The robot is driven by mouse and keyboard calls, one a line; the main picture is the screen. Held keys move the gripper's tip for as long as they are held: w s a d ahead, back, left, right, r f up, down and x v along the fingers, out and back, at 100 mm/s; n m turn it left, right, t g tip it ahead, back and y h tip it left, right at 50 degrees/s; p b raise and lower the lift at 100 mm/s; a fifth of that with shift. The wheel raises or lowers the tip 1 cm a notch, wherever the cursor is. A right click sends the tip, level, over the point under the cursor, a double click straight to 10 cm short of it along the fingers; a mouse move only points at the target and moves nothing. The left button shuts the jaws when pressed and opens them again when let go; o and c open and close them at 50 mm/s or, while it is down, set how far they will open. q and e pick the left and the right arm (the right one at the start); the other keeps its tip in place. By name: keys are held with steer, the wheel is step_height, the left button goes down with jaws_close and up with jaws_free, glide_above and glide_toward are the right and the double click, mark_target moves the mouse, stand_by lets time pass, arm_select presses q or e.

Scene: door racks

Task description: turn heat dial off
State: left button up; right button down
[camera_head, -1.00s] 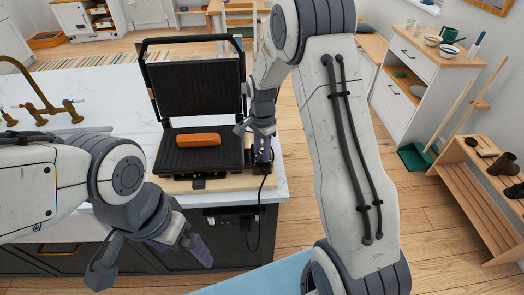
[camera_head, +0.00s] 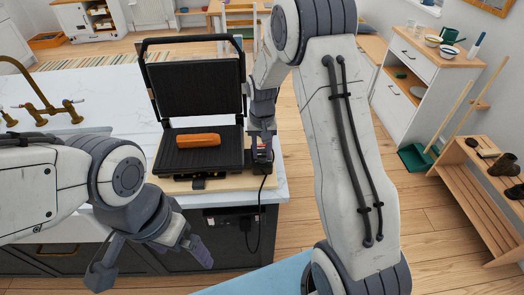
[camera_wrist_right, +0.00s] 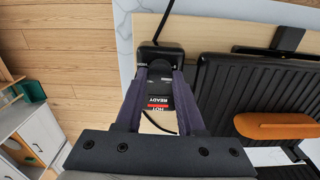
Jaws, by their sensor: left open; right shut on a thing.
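A black contact grill (camera_head: 196,82) stands with its lid raised on a wooden board at the counter's edge. An orange piece of food (camera_head: 198,140) lies on its lower plate and also shows in the right wrist view (camera_wrist_right: 275,126). At the grill's right side is a small black control box (camera_wrist_right: 174,54) with the heat dial, mostly hidden between my fingers. A label reading "HOT" and "READY" (camera_wrist_right: 158,103) shows beside it. My right gripper (camera_wrist_right: 160,76) is shut on the dial, pointing down in the head view (camera_head: 262,150). My left gripper (camera_head: 150,262) is open and empty, in front of the counter.
A black cord (camera_head: 250,232) hangs from the control box to a socket on the counter's front. A brass tap (camera_head: 42,100) stands by the sink at left. The white worktop behind the grill is clear. A wooden bench (camera_head: 480,205) and white cabinet (camera_head: 410,85) stand at right.

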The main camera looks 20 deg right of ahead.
mark_target(261, 154)
steer(key=shift+w+r+n, duration=0.1)
steer(key=shift+n, duration=1.5)
steer(key=c, duration=0.5)
jaws_free()
steer(key=shift+r+b, duration=1.15)
steer(key=shift+r, duration=4.05)
